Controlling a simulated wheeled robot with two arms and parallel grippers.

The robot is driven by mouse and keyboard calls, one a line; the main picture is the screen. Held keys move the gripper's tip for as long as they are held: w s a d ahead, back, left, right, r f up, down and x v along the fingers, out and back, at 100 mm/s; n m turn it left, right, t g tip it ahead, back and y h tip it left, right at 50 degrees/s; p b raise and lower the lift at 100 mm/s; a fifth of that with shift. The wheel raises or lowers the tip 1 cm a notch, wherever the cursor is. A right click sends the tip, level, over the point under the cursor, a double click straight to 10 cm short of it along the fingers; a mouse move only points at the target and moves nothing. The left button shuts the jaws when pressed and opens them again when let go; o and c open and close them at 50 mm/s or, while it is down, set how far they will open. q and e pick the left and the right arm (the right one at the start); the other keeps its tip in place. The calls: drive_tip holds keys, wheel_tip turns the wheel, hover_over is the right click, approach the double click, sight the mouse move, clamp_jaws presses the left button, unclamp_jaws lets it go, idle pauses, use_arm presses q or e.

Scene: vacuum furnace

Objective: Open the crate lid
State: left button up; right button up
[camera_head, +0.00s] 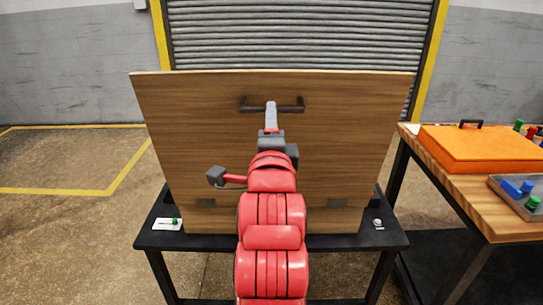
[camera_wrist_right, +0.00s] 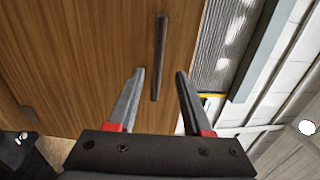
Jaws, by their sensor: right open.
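The wooden crate lid (camera_head: 190,130) stands raised on a black-topped stand, its broad face toward me and its upper edge high. A dark bar handle (camera_head: 287,106) is near its upper edge. It also shows in the right wrist view (camera_wrist_right: 160,55). Two small grey plates, like hinges, sit low on the panel. My right gripper (camera_head: 271,108) is open in front of the handle. In the right wrist view its fingers (camera_wrist_right: 157,95) are spread with nothing clamped between them, and the handle lies ahead of the gap. The crate body cannot be made out behind the panel. My left gripper is not in view.
A wooden table (camera_head: 430,178) at the right holds an orange case (camera_head: 480,150) and a grey tray (camera_head: 510,197). Floor at left is clear.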

drive_tip(key=s+f+b, duration=0.1)
drive_tip(key=s+b, duration=1)
drive_tip(key=shift+s+f, duration=0.25)
drive_tip(key=shift+s, duration=0.05)
